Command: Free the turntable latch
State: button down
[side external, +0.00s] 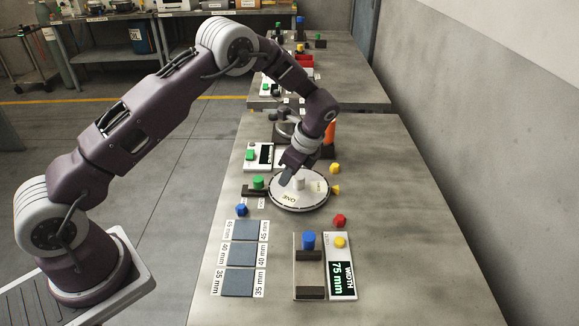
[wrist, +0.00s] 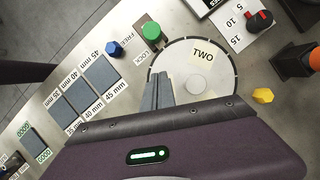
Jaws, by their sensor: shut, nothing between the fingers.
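The turntable (side external: 315,201) is a round white disc with a pale central knob and labels; it shows in the wrist view (wrist: 222,78) with the label "TWO". The latch's green knob (wrist: 152,31) stands at the disc's rim beside the printed words FREE and LOCK. It also shows in the side view (side external: 258,183) on a dark base left of the disc. I cannot tell for sure which word it is set to. My gripper (wrist: 158,92) is shut and empty, over the disc's near-left part in the wrist view and apart from the green knob. In the side view, my gripper (side external: 287,178) partly covers the disc.
Blue (side external: 241,210), red (side external: 340,220) and yellow (side external: 335,168) pieces lie around the disc. Grey pads (side external: 240,255) with mm labels and a WIDTH gauge (side external: 343,280) are in front. The table's right side is clear.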

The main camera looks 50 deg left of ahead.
aim_at(273, 192)
jog(key=x, duration=0.3)
jog(key=shift+a+f, duration=0.1)
jog(key=shift+a, duration=0.25)
jog(key=shift+s+a, duration=0.25)
jog(key=shift+a, duration=0.35)
jog(key=shift+s+a, duration=0.2)
jog(key=shift+a, duration=0.35)
jog(key=shift+s+a, duration=0.1)
jog(key=shift+a, duration=0.35)
jog(key=shift+s+a, duration=1.3)
jog(key=shift+s, duration=0.05)
